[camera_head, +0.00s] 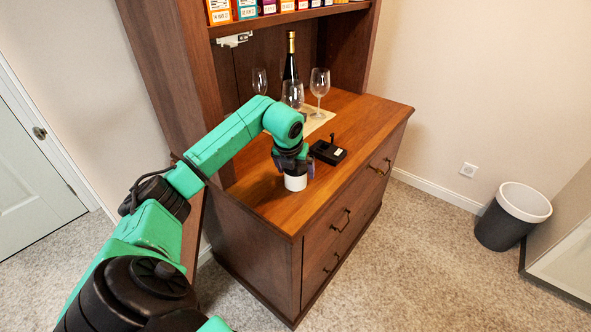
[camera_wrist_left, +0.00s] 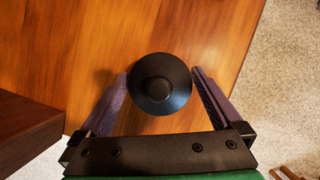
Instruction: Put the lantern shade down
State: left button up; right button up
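The lantern shade (camera_head: 296,183) shows as a short white cylinder under my left gripper (camera_head: 298,171), low at the hutch's counter top. From above, in the left wrist view, it is a round black cap with a knob (camera_wrist_left: 160,85). The purple fingers of my left gripper (camera_wrist_left: 160,75) stand on either side of it, with narrow gaps between pads and cap, so the gripper looks open around it. The shade looks upright. Its underside is hidden, so whether it touches the wood cannot be told for certain. My right gripper is not in view.
On the counter (camera_head: 262,200), a black box with a short upright stick (camera_head: 328,151) stands just right of the gripper. Behind are wine glasses (camera_head: 319,84) and a dark bottle (camera_head: 291,60). Bare wood lies in front and to the right. A bin (camera_head: 512,216) stands on the floor.

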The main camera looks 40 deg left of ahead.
pick_arm(q)
jog(key=shift+r, duration=0.1)
jog(key=shift+s+r, duration=0.1)
jog(key=shift+r, duration=0.3)
jog(key=v, duration=1.1)
jog(key=shift+s+d+r, duration=0.1)
